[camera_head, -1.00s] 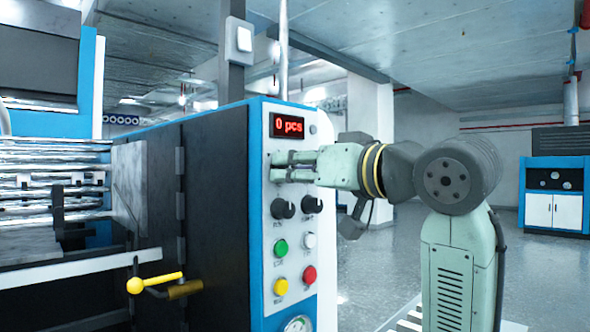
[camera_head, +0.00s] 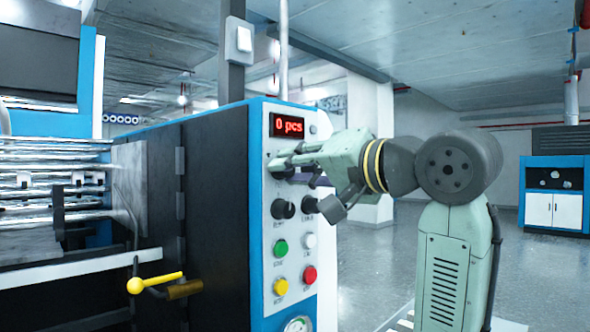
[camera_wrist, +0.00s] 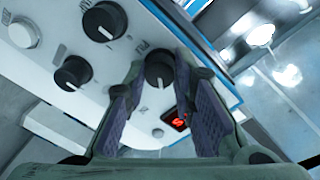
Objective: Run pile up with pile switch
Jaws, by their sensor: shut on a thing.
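My gripper (camera_head: 281,165) is at the upper part of the control panel (camera_head: 269,262), just below the red "0 pcs" display (camera_head: 288,126). In the wrist view its fingers (camera_wrist: 160,88) sit on either side of a black rotary knob (camera_wrist: 160,68) and are shut on it. The knob has a white pointer line. Two other black knobs (camera_head: 283,209) (camera_head: 312,204) sit in the row below, apart from my gripper.
Below the knobs are a green button (camera_head: 281,249), a white button (camera_head: 310,241), a yellow button (camera_head: 281,287) and a red button (camera_head: 310,275). A yellow-ended lever (camera_head: 155,282) sticks out at the left. The floor on the right (camera_head: 430,255) is open.

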